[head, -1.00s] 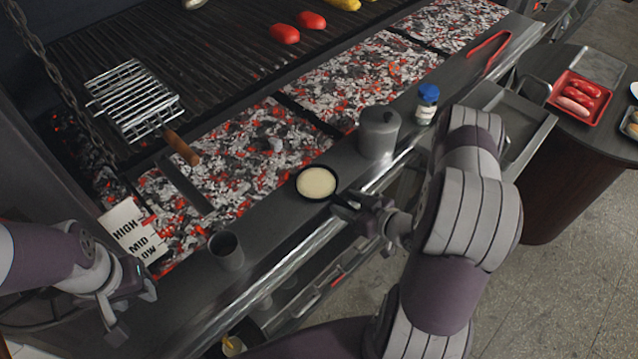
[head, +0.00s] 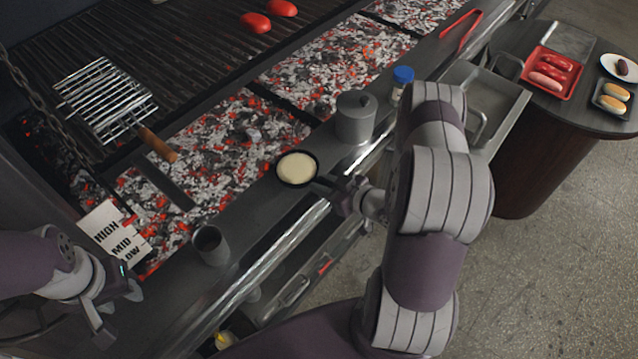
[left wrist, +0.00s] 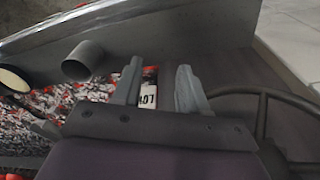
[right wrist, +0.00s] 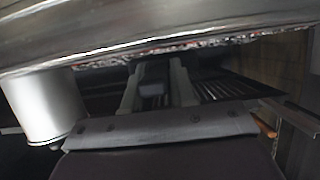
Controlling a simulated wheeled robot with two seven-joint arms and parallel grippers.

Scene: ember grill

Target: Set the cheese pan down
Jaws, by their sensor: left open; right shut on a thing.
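The cheese pan (head: 297,168), small, round and black-rimmed with pale cheese inside, is level at the grill's front ledge, beside the coals. I cannot tell whether it touches the ledge or hangs just above it. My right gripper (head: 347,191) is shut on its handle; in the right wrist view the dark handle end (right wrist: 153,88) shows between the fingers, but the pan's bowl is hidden. The left wrist view shows part of the pan (left wrist: 14,80) at its left edge. My left gripper (head: 118,302) is open and empty near the HIGH/MID/LOW sign (head: 115,233).
A lidded grey pot (head: 356,118) and a blue-capped jar (head: 401,84) stand right of the pan on the ledge. A grey cup (head: 210,246) stands to its left. Bare ledge (head: 250,205) lies between cup and pan. Glowing coals (head: 240,145) lie behind.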

